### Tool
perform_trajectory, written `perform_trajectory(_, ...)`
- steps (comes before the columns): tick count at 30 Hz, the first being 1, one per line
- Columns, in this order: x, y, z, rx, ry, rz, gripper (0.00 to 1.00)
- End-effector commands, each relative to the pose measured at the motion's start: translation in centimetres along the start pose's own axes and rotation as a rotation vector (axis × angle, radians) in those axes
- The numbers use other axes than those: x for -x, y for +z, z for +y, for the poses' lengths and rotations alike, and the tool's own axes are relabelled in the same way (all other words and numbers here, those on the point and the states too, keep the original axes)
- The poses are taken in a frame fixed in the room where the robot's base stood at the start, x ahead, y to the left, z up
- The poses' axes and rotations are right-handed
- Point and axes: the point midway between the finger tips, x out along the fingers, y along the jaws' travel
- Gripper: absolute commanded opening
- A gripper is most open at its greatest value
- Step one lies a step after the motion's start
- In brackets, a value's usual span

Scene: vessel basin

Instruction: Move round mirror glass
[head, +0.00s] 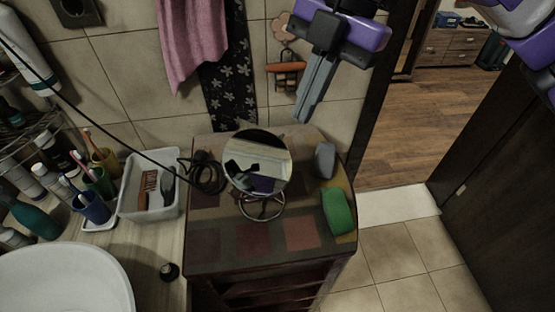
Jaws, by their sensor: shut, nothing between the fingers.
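The round mirror glass (258,163) stands on its wire stand (261,206) on top of a small cabinet (219,243). It is tilted and reflects dark and purple shapes. My gripper (304,118) hangs above and to the right of the mirror, pointing down, apart from it. Its fingers are together with nothing between them.
A green sponge (338,211) and a grey object (324,160) lie right of the mirror. A black cable (205,174) coils at its left. A white bin (150,205) with brushes, cups with toothbrushes (92,205) and a basin (62,282) are further left. A doorway opens at right.

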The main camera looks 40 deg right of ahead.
Motion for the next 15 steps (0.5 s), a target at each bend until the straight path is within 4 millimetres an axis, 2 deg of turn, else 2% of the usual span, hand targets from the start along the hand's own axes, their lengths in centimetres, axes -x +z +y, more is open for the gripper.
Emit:
perform_trajectory(7,-1.7,0.3,-0.3,0.027,-0.011,-0.01,0.0)
perform_trajectory(15,-6.7,0.3,-0.3,0.026,-0.01,-0.01,0.0)
